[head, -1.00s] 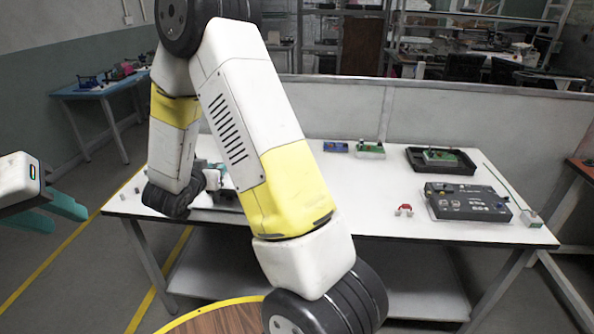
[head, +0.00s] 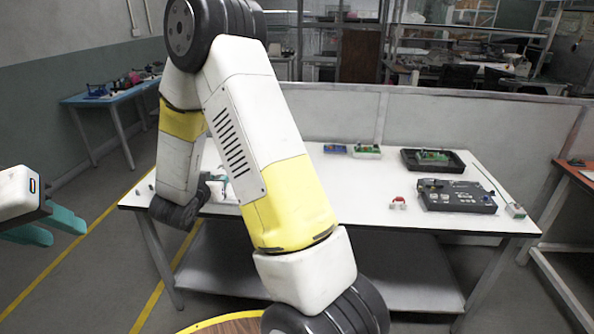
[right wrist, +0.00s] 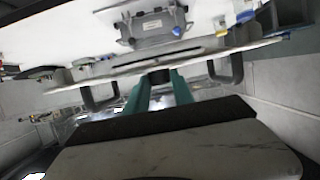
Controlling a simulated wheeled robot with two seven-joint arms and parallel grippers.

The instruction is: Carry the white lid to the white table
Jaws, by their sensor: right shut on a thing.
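The white table (head: 360,205) stands ahead in the head view, partly hidden by my right arm. My left gripper (head: 50,228) is at the far left edge of the head view, with its teal fingers apart and empty. My right gripper (right wrist: 162,92) shows in the right wrist view, its teal fingers shut on a long pale piece with dark handles, which appears to be the white lid (right wrist: 125,76), seen nearly edge-on. In the head view, my own right arm hides most of that gripper and the lid. Whether the lid touches the table cannot be told.
On the table are a dark grey case (head: 455,196), a black tray (head: 433,161) with a green board, a small red item (head: 398,202) and green boards (head: 366,151) at the back. The front middle is largely clear. A blue table (head: 115,98) stands at far left.

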